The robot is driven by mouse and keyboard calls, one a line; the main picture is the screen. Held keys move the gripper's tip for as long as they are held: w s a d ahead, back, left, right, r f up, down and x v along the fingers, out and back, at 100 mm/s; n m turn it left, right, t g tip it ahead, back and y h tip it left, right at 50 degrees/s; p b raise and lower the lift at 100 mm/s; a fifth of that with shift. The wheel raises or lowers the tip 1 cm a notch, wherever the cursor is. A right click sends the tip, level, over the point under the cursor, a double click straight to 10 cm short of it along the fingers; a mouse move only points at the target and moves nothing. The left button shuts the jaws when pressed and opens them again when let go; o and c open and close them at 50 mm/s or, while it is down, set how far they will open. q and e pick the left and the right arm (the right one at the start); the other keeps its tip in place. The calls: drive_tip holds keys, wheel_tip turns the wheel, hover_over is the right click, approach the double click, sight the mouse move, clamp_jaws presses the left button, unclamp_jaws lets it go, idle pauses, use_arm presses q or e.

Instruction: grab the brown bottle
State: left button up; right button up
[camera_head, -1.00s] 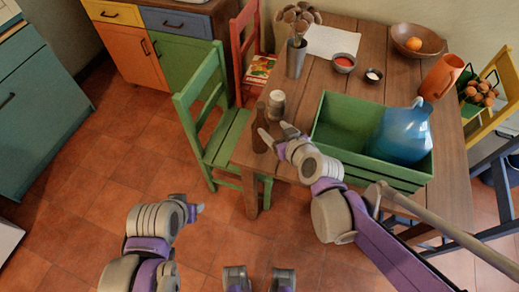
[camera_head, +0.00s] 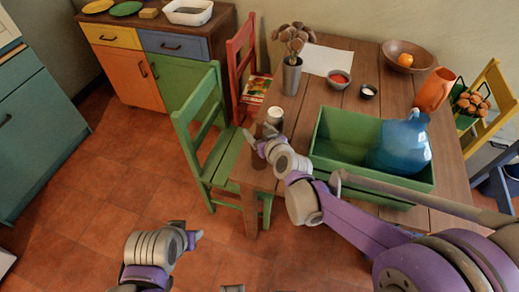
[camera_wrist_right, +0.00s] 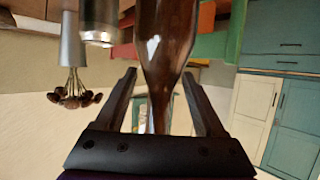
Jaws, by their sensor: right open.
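The brown bottle (camera_head: 258,158) stands at the near left corner of the wooden table, partly hidden by my right gripper (camera_head: 260,135). In the right wrist view the bottle (camera_wrist_right: 166,45) appears upside down, with its narrow neck between the two fingers of my right gripper (camera_wrist_right: 165,85). The right gripper is open, with a gap visible on each side of the neck. My left gripper (camera_head: 192,237) is low over the floor, away from the table; its jaw opening is too small to judge.
A jar with a pale lid (camera_head: 274,117) stands just behind the bottle. A green crate (camera_head: 350,130) holding a blue jug (camera_head: 402,145) is to the right. A metal vase of dried flowers (camera_head: 291,76) stands farther back. A green chair (camera_head: 205,130) is close on the left.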

drive_tip(key=shift+x, duration=1)
drive_tip(key=shift+s, duration=0.1)
drive_tip(key=shift+c, duration=0.2)
clamp_jaws()
idle(0.4)
